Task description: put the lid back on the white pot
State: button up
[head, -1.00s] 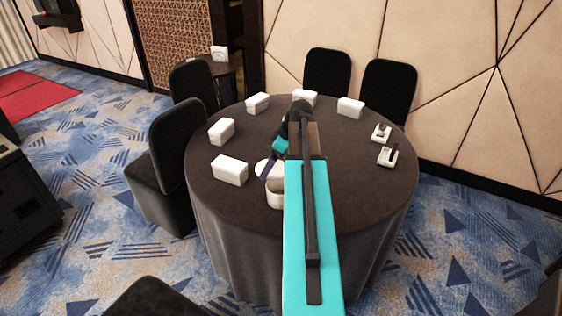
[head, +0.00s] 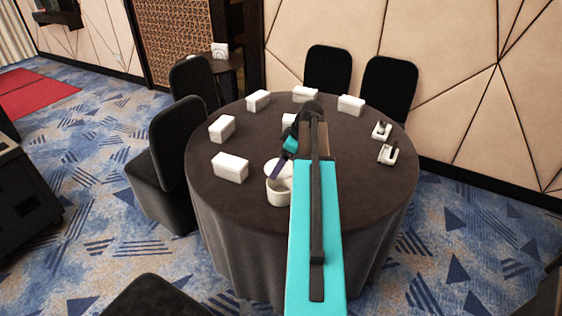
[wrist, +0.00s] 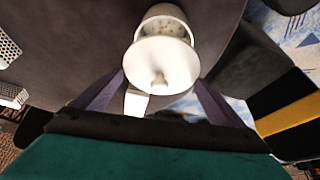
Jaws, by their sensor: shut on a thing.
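The white pot (head: 278,198) stands upright on the round dark table, left of my arm. It also shows at the top of the wrist view (wrist: 168,14), its inside partly visible. My gripper (head: 279,171) is shut on the white lid (head: 271,165), low over the table by the pot's far rim. In the wrist view the lid (wrist: 160,56) lies between the two purple fingers of my gripper (wrist: 160,77), knob towards the camera, and overlaps part of the pot's opening. I cannot tell whether the lid touches the rim.
Several white boxes stand around the table (head: 355,185), one (head: 230,168) left of the pot. Two small white holders (head: 388,153) with dark items are at the right. Black chairs (head: 178,140) ring the table's left and back. The tabletop's right front is clear.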

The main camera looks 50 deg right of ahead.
jog(key=shift+f+b, duration=1.35)
jog(key=shift+f, duration=1.35)
jog(key=shift+f, duration=0.1)
dwell(1.0)
dwell(0.4)
jog(key=o, duration=0.8)
jog(key=shift+r+p, duration=1.5)
jog(key=shift+r, duration=2)
grip_shut()
